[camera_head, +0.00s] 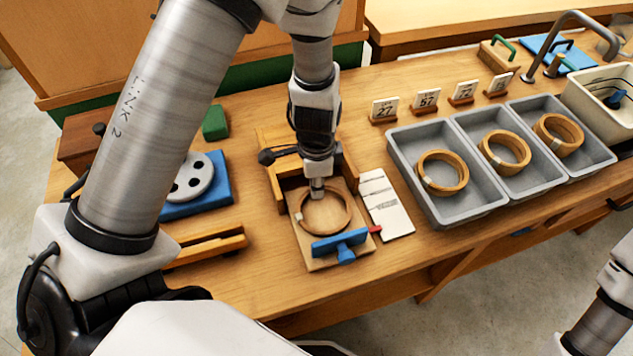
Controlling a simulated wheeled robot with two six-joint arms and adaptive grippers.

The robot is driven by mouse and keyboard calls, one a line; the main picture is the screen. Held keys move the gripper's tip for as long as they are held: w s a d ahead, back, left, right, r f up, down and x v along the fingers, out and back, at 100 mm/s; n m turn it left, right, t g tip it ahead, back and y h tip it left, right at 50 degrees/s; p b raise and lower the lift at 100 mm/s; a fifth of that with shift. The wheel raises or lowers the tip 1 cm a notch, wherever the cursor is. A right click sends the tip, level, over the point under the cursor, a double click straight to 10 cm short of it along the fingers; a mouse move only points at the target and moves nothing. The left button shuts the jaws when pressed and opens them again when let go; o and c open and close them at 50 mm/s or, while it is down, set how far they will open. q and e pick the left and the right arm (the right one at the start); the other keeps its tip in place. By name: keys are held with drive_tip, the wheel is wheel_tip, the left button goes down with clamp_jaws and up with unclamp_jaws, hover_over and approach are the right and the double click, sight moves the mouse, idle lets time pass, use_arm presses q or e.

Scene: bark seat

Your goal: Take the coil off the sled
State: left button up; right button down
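A thin brown coil (348,222) lies flat on the sled (306,258), a light wooden board with a blue handle (340,243) across its near edge. My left gripper (317,190) points straight down at the coil's far rim. Its fingertips look small and close together there. I cannot tell whether they grip the rim or only stand over it. The gripper hides part of the far rim. My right gripper is out of view; only part of my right arm shows at the lower right edge.
A wooden frame (272,147) with a black knob stands behind the sled. A white card (386,204) lies to its right. Grey trays (470,208) with coils stand further right, numbered cards behind them. A blue plate (218,186) with a white disc lies left.

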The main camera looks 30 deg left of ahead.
use_arm(q)
drive_tip(key=shift+o, duration=1.1)
drive_tip(key=shift+a, duration=0.1)
wheel_tip(320, 180, up, 12)
